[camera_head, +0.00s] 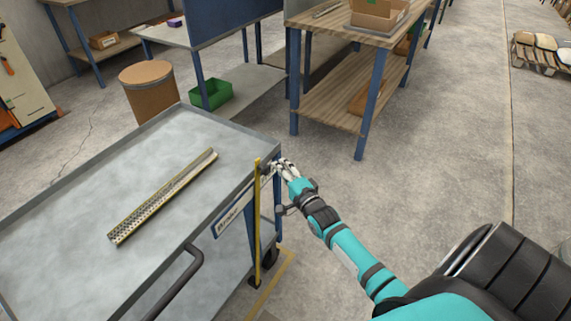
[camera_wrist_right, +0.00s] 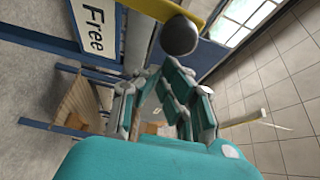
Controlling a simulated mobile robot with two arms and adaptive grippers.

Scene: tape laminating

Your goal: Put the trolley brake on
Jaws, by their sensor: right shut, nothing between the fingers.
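The trolley (camera_head: 85,165) has a grey metal top and blue legs and stands at the left. A yellow lever (camera_head: 257,225) stands upright at its right end. A dark round knob (camera_wrist_right: 180,36) sits on the yellow bar in the right wrist view. A white plate reading "Brake" (camera_head: 228,217) is left of the lever. A "Free" plate (camera_wrist_right: 97,27) shows in the right wrist view. My right gripper (camera_head: 279,167) is shut and empty, close to the lever's upper end; its fingers (camera_wrist_right: 168,90) show just below the knob. Contact is unclear. My left gripper is out of view.
A long perforated metal strip (camera_head: 163,196) lies on the trolley top. A dark push handle (camera_head: 178,280) is at its near side. A wooden workbench (camera_head: 335,100) stands beyond, with a brown bin (camera_head: 149,95) and green crate (camera_head: 210,95).

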